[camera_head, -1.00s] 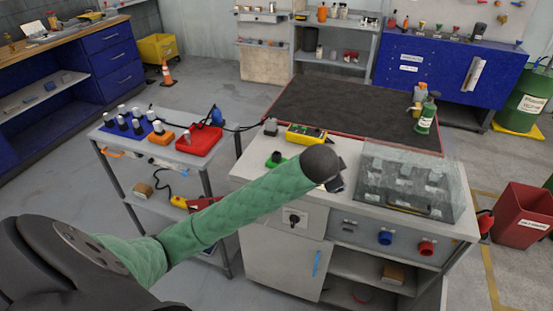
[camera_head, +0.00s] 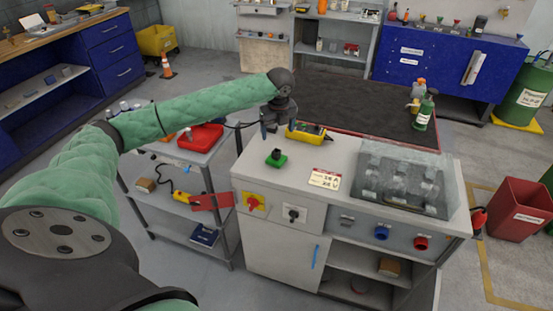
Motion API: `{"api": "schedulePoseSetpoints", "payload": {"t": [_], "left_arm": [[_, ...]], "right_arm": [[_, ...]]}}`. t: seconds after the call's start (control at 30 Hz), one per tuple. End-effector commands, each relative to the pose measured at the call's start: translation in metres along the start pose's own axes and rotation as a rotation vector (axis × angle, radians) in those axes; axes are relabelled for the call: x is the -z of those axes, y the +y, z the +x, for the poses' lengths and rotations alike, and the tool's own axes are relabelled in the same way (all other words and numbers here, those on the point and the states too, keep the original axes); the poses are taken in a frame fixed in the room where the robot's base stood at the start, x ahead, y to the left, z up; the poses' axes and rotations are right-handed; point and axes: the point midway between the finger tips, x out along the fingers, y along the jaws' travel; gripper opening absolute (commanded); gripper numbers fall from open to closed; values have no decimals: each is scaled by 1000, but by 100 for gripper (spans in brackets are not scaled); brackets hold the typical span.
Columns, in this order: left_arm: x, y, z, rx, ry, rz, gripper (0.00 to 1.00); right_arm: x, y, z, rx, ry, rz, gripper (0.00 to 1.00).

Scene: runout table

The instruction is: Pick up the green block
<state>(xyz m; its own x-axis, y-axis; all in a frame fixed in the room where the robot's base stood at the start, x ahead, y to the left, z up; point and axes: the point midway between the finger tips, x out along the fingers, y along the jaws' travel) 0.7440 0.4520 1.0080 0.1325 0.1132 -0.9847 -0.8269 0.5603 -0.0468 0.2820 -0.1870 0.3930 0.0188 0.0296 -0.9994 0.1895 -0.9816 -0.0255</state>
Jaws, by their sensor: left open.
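The green block (camera_head: 276,161) sits on the left part of the light grey bench top (camera_head: 312,158). It is small, with a dark knob-like part on top. My left gripper (camera_head: 279,130) points down, open and empty. In the picture it is just above the green block, apart from it, and close to the yellow device (camera_head: 305,133), part of which it may hide. I cannot tell its exact height over the bench. My right gripper is not in view.
A white and red card (camera_head: 323,179) lies right of the block. A clear cover (camera_head: 405,180) stands on the bench's right side. A dark mat (camera_head: 350,105) lies behind. A side cart with a red tray (camera_head: 201,137) stands left. Bare bench top surrounds the block.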

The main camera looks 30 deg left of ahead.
Motion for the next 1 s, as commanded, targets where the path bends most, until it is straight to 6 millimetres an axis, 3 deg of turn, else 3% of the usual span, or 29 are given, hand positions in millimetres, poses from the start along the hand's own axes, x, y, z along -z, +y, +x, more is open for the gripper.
{"api": "schedulePoseSetpoints", "payload": {"t": [0.2, 0.5, 0.67, 1.0], "left_arm": [[10, 9, 12, -13, 125, 426, 80], [17, 11, 13, 28, 180, 858, 80], [17, 11, 15, 36, 181, 938, 80], [23, 12, 40, 37, 180, 947, 80]], "right_arm": [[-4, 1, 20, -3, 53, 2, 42], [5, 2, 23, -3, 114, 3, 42], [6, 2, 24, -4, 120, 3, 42], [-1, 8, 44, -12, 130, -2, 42]]}}
